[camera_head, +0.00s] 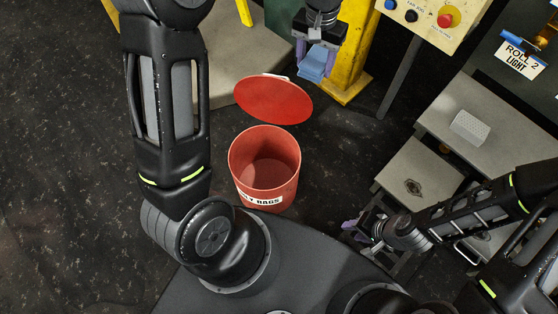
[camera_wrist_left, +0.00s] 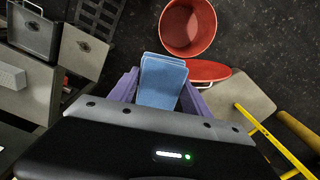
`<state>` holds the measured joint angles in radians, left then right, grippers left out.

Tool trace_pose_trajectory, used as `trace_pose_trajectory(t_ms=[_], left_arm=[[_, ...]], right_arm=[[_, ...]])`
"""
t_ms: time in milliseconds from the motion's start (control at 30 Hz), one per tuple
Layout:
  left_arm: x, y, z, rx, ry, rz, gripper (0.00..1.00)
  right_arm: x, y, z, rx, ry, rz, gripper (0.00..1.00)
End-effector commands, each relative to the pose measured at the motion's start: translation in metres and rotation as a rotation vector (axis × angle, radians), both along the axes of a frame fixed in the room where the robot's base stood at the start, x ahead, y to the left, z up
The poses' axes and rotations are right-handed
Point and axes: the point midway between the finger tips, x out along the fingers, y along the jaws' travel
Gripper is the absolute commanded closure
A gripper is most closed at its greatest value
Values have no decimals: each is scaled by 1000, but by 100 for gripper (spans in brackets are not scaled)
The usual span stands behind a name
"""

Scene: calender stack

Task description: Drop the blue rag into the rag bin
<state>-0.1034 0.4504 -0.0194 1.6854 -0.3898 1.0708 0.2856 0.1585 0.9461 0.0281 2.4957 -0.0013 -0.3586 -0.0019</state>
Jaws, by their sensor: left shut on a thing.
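The blue rag (camera_head: 313,66) is a folded light-blue cloth, held between the purple fingers of my left gripper (camera_head: 316,72). It also shows in the left wrist view (camera_wrist_left: 162,82), with the gripper's fingers on both sides of it. The rag bin (camera_head: 265,170) is a round red bin on the floor with a white label, partly reading "RAGS", on its front. Its lid (camera_head: 272,99) is raised behind the opening, and the bin looks empty inside. The rag is beyond the lid, up and to the right of the bin. My right gripper (camera_head: 362,231) is low at right, by the grey carts; its jaw gap is unclear.
A yellow post (camera_head: 352,60) and a control panel (camera_head: 436,20) with buttons stand at the back right. Grey carts (camera_head: 420,172) stand at right, one bearing a white block (camera_head: 469,127). Dark floor around the bin is clear on the left.

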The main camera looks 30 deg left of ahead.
Motion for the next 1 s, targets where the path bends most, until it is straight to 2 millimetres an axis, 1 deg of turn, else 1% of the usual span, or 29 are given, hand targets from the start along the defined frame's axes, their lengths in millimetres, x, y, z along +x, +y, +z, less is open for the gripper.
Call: trace_pose_trajectory(t_ms=[333, 367, 467, 567, 667, 700, 767, 800, 867, 900, 1000], left_arm=[[0, 1, -2, 0, 0, 3, 82], [-1, 1, -4, 0, 0, 5, 82], [-3, 6, -18, 2, 1, 28, 82], [-9, 16, -47, 5, 1, 78, 82], [-18, 31, -88, 10, 2, 157, 82], [-23, 38, -107, 11, 1, 195, 82], [-32, 49, -138, 13, 1, 261, 82], [-39, 57, -160, 13, 1, 308, 82], [-50, 68, -192, 14, 2, 379, 82], [-58, 76, -213, 13, 1, 428, 82], [-77, 91, -260, 10, 1, 544, 82]], right_arm=[[0, 0, -1, 0, 0, 0, 64], [0, 0, -3, 0, -1, 0, 64], [1, 0, -14, 0, -1, -2, 64], [2, -1, -34, -2, -3, -3, 64], [3, -3, -62, -5, -5, -8, 64], [4, -4, -76, -6, -6, -10, 64], [5, -5, -97, -7, -8, -13, 64], [6, -6, -112, -9, -9, -16, 64], [8, -7, -134, -12, -11, -20, 64], [8, -8, -148, -13, -13, -22, 64], [11, -11, -180, -16, -16, -28, 64]])
